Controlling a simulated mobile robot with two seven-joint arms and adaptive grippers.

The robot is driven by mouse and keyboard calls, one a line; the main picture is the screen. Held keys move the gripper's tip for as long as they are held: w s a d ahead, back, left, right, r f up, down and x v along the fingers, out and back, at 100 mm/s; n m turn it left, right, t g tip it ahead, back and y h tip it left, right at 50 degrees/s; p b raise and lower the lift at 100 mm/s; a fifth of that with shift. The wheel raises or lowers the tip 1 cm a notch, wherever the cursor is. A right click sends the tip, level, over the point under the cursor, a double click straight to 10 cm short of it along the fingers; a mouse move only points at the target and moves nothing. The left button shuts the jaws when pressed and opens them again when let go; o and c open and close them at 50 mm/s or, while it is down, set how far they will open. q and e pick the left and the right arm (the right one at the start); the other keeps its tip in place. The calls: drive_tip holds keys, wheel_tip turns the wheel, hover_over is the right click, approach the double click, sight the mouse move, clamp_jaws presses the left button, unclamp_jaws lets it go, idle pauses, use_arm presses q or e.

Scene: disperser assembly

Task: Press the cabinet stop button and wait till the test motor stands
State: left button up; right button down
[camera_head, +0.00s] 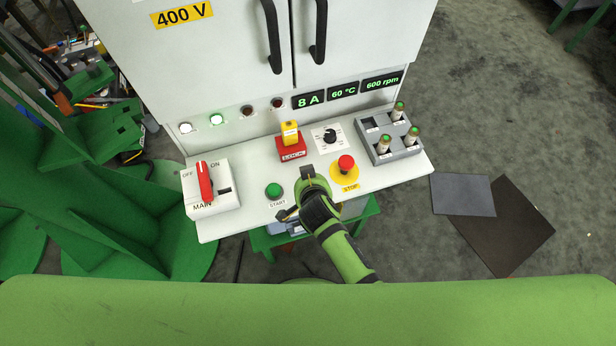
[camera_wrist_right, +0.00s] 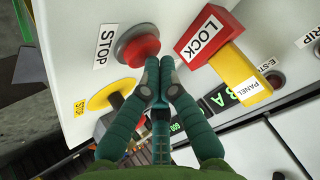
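The stop button (camera_wrist_right: 137,46) is a round red button in a grey ring with a white STOP label (camera_wrist_right: 105,46), seen in the right wrist view. My right gripper (camera_wrist_right: 161,78) is shut and empty, with its fingertips together close by the button's edge; I cannot tell whether they touch it. In the head view my right gripper (camera_head: 311,184) is over the panel and hides this button. The green START button (camera_head: 273,190) is to its left. The speed display (camera_head: 382,83) reads 600 rpm. I cannot see the test motor itself. My left gripper is not in view.
The red LOCK block (camera_head: 291,149) with a yellow tag stands behind the gripper. The red emergency button (camera_head: 346,163) on a yellow disc, a knob (camera_head: 330,136) and a fuse tray (camera_head: 390,152) are to the right. The MAIN switch (camera_head: 205,183) is left. The green lamp (camera_head: 216,119) is lit.

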drive_tip(key=shift+s+f+b, duration=0.1)
drive_tip(key=shift+f+b, duration=0.2)
drive_tip(key=shift+f, duration=0.2)
drive_tip(key=shift+r, duration=0.1)
idle(0.3)
drive_tip(key=shift+r+p, duration=1.25)
drive_tip(key=shift+r, duration=0.1)
wheel_tip(320, 180, up, 5)
drive_tip(key=p, duration=0.5)
